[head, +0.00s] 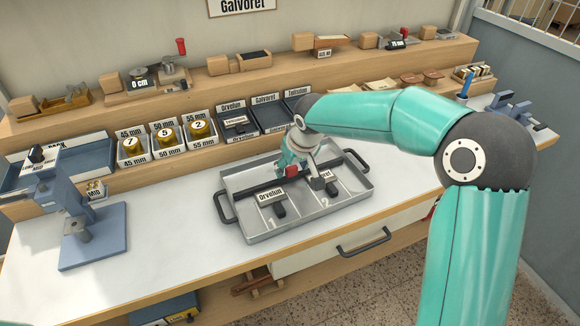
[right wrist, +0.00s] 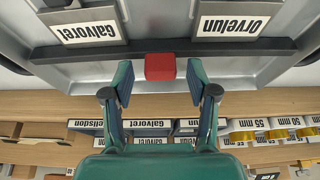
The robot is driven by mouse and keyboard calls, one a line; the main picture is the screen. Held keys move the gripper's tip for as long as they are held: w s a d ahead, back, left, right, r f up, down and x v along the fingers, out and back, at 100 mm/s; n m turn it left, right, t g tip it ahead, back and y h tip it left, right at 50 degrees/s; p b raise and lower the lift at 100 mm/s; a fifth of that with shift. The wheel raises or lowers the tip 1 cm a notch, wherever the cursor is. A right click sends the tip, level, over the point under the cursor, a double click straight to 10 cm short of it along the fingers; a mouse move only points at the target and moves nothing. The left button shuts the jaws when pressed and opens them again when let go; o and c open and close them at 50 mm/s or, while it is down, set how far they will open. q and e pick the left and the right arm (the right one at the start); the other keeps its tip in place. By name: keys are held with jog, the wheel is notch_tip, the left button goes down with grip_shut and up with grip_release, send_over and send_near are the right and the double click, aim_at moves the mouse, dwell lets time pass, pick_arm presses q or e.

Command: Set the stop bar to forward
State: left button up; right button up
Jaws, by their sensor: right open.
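The stop bar (head: 255,187) is a dark bar lying across the metal tray (head: 232,228), with a red block (head: 291,171) at its middle. My right gripper (head: 297,168) is over the tray at the red block, partly hiding it and the bar. In the right wrist view the open fingers (right wrist: 160,82) stand either side of the red block (right wrist: 160,66), with gaps on both sides. The dark bar (right wrist: 235,47) runs behind the block. My left gripper is not in view.
Orvelun (head: 270,195) and Galvoret (head: 326,175) labelled pieces with dark handles sit in the tray's front part, by numbers 1 and 2. A blue press (head: 95,235) stands at left. Wooden shelves (head: 160,176) with boxes run behind. The white table is clear between press and tray.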

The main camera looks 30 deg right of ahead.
aim_at(300, 194)
jog(key=shift+r, duration=0.1)
jog(key=shift+s+r, duration=0.1)
jog(key=shift+r, duration=0.15)
jog(key=v, duration=1.1)
jog(key=shift+s, duration=0.1)
